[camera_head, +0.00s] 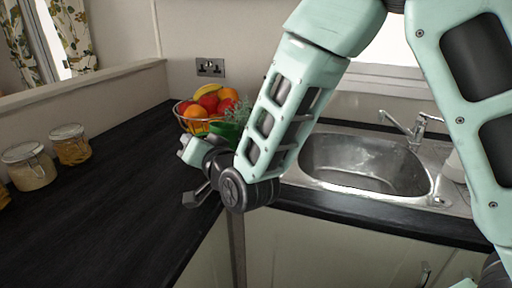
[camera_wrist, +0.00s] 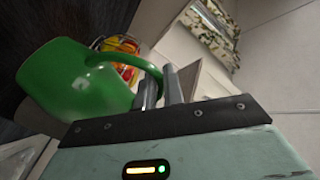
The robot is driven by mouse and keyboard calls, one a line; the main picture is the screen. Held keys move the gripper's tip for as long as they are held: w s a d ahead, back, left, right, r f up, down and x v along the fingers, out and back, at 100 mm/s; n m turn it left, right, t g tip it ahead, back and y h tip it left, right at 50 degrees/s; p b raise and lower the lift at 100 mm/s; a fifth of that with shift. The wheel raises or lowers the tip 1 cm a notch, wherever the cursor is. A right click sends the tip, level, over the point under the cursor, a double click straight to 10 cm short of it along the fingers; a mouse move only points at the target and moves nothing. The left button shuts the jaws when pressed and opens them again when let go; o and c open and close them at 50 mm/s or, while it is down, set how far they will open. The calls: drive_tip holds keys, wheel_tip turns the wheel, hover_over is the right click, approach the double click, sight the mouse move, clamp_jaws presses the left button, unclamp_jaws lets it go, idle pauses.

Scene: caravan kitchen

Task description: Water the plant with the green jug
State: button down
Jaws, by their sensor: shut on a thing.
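The green jug (camera_wrist: 75,88) fills the left of the wrist view. My gripper (camera_wrist: 161,80) is shut on its curved handle. In the head view only a small green part of the jug (camera_head: 226,132) shows beside my wrist, and I cannot tell how far it is tilted. The plant's grey-green leaves (camera_head: 242,113) show just behind and above that green part, beside the fruit bowl. My forearm hides part of the plant, and its pot is not visible.
A wire bowl of fruit (camera_head: 186,119) stands in the back corner of the black counter (camera_head: 110,190). Two glass jars (camera_head: 28,167) (camera_head: 70,146) stand at the left. A steel sink (camera_head: 365,165) with a tap (camera_head: 412,128) is at the right. The counter's middle is clear.

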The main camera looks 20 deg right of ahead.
drive_tip(key=shift+s+a+f+n+b, duration=0.3)
drive_tip(key=shift+a+f+n+b, duration=0.3)
drive_tip(key=shift+n+b, duration=0.3)
drive_tip(key=shift+s+a+f+n+b, duration=0.3)
drive_tip(key=shift+a+f+n+b, duration=0.15)
drive_tip(key=shift+f+n+b, duration=0.4)
drive_tip(key=shift+r, duration=0.2)
idle(2.0)
